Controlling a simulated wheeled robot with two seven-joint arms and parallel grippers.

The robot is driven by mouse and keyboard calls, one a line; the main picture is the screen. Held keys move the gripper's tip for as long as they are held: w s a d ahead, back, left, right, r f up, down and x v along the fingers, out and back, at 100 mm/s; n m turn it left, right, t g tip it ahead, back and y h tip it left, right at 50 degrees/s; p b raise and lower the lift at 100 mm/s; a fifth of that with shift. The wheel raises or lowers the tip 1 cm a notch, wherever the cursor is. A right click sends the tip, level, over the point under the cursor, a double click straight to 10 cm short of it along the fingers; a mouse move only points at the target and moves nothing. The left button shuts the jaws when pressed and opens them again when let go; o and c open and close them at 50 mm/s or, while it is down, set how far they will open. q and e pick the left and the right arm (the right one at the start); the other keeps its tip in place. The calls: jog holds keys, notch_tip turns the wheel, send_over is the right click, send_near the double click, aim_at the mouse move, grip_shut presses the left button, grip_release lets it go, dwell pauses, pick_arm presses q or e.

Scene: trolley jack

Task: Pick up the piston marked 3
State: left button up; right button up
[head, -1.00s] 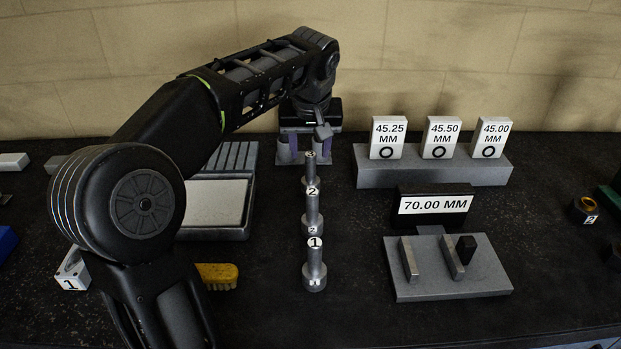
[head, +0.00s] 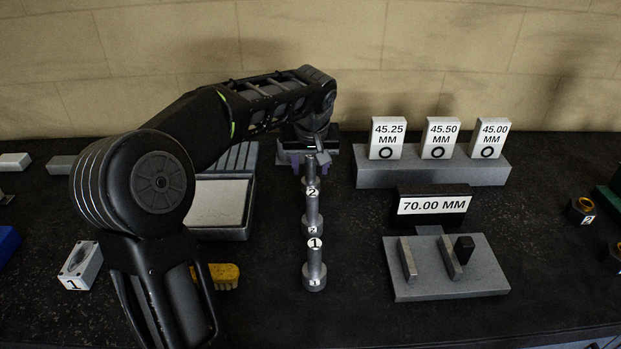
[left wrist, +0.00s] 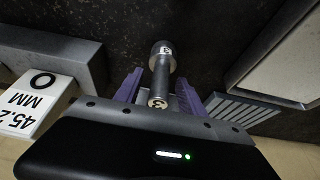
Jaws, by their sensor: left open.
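Three grey pistons stand upright in a row in the head view. The rearmost is the piston marked 3 (head: 309,172); its 3 reads on the top end in the left wrist view (left wrist: 160,80). Nearer to me stand the piston marked 2 (head: 312,212) and the piston marked 1 (head: 315,265). My left gripper (head: 308,161) is at the rear piston, its purple fingers partly hidden. In the left wrist view the gripper (left wrist: 160,92) is open, with one finger on each side of the piston's narrow stem and gaps showing. My right gripper is not in view.
A grey tray (head: 238,232) lies left of the pistons. A grey block (head: 433,172) with several size cards and a plate (head: 450,288) with a 70.00 MM sign stand right. A yellow object (head: 226,272) and a white block marked 1 (head: 80,265) lie front left.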

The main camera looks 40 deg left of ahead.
pick_arm(q)
jog(key=shift+c, duration=0.6)
grip_shut()
jog(key=shift+r, duration=0.1)
dwell(1.1)
